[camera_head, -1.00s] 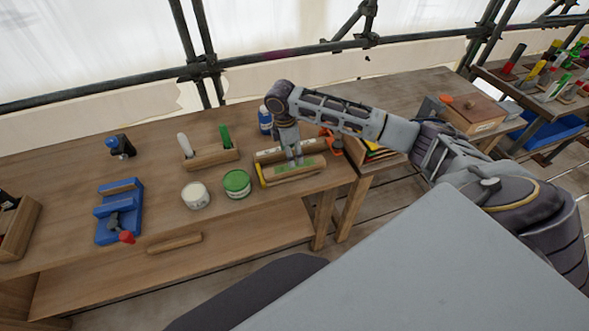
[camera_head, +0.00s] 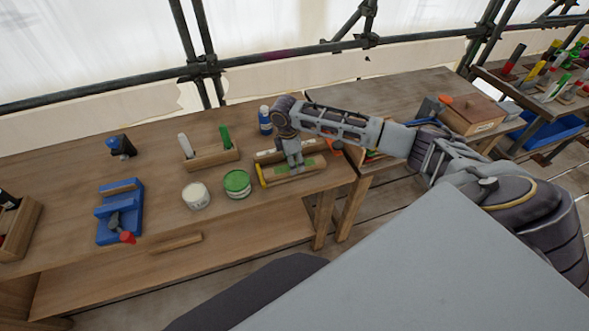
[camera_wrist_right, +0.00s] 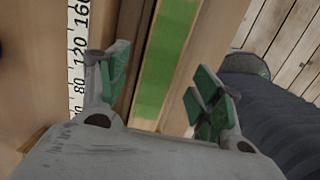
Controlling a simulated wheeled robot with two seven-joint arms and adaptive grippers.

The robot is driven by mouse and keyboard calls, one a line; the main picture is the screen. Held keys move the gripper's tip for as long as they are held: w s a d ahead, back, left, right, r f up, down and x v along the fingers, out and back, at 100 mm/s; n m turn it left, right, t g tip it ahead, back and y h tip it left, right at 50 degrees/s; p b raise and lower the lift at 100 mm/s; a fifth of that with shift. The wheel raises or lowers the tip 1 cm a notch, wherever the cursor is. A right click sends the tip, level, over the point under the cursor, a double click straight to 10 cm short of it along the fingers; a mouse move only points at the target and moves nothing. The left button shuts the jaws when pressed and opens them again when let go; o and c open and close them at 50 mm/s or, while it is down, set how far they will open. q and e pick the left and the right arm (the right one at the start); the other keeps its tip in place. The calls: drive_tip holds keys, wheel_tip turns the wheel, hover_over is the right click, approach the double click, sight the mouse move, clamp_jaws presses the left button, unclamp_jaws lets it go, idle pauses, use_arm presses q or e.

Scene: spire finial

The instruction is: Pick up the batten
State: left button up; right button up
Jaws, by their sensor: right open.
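A long wooden bar with a green patch (camera_head: 309,163), which looks like the batten, lies near the workbench's right end; I cannot tell whether it is one piece or lies in a holder. In the right wrist view the green-marked wood (camera_wrist_right: 164,60) runs lengthwise between my fingers. My right gripper (camera_head: 295,166) points down at it, and its fingers also show in the right wrist view (camera_wrist_right: 160,92). It is open, with one green-padded finger on each side and gaps showing to the wood. My left gripper is not in view.
A ruler (camera_wrist_right: 79,60) lies left of the fingers. A green-lidded can (camera_head: 237,183), a white can (camera_head: 196,196), a wooden rack (camera_head: 211,159) and a blue vise-like tool (camera_head: 120,208) stand to the left. A blue bottle (camera_head: 265,120) stands behind. The bench's front edge is close.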

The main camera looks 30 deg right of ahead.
drive_tip(key=shift+d+f, duration=0.15)
drive_tip(key=shift+f, duration=1.05)
drive_tip(key=c, duration=1.2)
